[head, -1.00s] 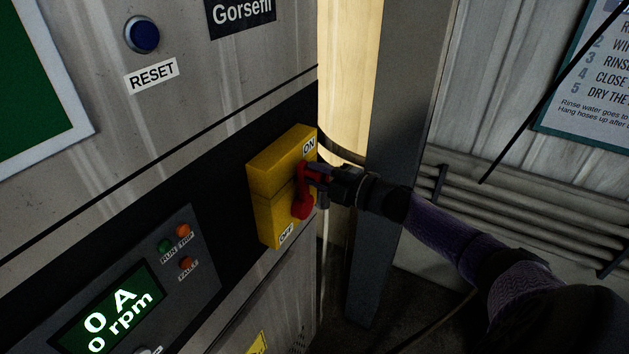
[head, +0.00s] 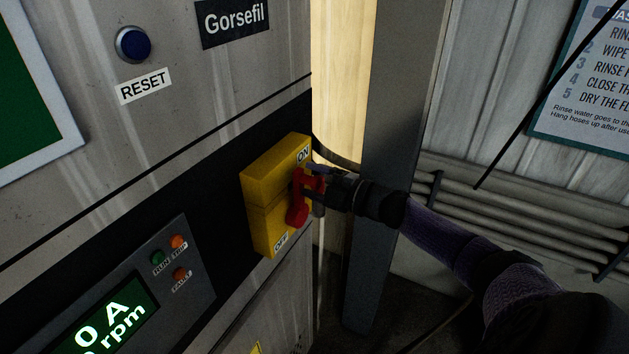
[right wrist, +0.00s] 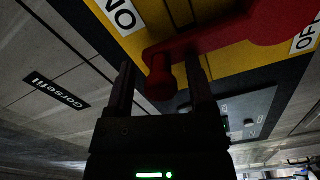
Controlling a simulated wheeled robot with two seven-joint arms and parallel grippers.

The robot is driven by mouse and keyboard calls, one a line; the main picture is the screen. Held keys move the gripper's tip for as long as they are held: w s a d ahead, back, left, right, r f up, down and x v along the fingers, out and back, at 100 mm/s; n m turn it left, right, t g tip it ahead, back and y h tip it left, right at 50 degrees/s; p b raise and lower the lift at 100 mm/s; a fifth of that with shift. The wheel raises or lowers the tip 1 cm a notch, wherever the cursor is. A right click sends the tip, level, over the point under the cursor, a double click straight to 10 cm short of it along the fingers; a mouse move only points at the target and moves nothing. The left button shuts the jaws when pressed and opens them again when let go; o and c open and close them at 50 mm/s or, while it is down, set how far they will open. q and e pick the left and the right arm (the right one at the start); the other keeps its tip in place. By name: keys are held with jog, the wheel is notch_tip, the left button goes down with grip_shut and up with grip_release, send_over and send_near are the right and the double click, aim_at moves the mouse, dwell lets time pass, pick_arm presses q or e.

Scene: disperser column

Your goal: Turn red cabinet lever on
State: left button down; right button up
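The yellow switch box (head: 262,190) is on the cabinet front, with an ON label at its top and an OFF label at its bottom. The red lever (head: 297,213) is on the box's right-hand face. In the right wrist view, the lever (right wrist: 215,38) runs from a wide round part near OFF to a peg-like knob on the ON side. My right gripper (head: 312,180) is at the lever's upper end. Its fingers (right wrist: 160,75) are apart, one on each side of the knob, with a small gap showing on both sides. My left gripper is out of view.
A panel (head: 165,285) with small lights and a green display reading 0 A is at lower left. A blue RESET button (head: 133,44) is above. A grey post (head: 390,150) and wall pipes (head: 500,200) are to the right of the box, behind my right arm.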

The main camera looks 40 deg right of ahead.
jog(key=v, duration=1)
